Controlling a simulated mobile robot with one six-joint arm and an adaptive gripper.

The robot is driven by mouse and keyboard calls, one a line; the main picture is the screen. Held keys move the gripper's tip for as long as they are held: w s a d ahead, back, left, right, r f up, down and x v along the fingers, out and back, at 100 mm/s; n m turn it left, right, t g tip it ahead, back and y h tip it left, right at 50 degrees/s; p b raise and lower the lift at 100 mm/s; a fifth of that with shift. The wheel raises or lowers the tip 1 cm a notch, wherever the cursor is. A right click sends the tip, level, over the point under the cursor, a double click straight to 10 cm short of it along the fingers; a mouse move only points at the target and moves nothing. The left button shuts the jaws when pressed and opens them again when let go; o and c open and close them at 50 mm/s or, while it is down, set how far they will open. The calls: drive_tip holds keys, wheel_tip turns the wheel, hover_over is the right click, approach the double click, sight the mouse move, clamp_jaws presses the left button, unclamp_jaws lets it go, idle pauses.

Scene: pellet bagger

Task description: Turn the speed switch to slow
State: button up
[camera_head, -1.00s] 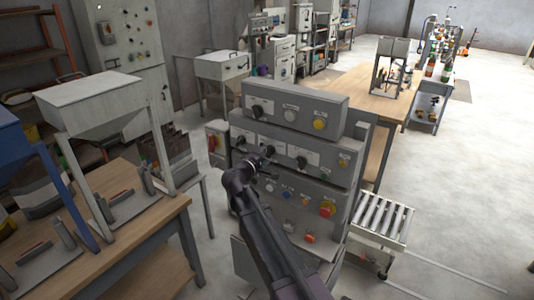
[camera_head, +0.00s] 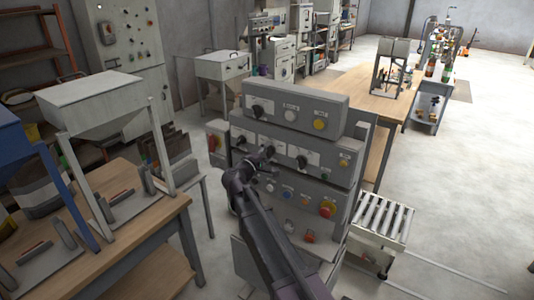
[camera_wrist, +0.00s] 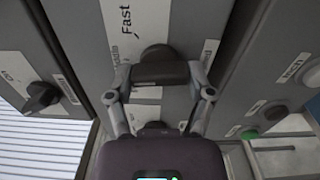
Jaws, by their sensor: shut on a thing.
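The speed switch (camera_wrist: 157,50) is a dark rotary knob on a grey panel, near the middle of the wrist view. A white label reading "Fast" (camera_wrist: 127,20) is above it and to the left, with smaller, partly hidden lettering below that. My gripper (camera_wrist: 160,75) is shut on the knob, with one finger on each side. In the head view my gripper (camera_head: 263,157) reaches the middle row of the control box and covers much of the switch there. I cannot tell exactly which mark the knob points to.
Another black knob (camera_wrist: 42,96) is at left in the wrist view. A roller conveyor (camera_head: 383,217) stands at right.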

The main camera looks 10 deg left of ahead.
drive_tip(key=n, duration=0.4)
drive_tip(key=shift+n, duration=2.4)
drive_tip(key=o, duration=1.1)
drive_tip(key=shift+w, duration=0.1)
drive_tip(key=v, duration=1.2)
drive_tip(key=shift+d+f, duration=0.1)
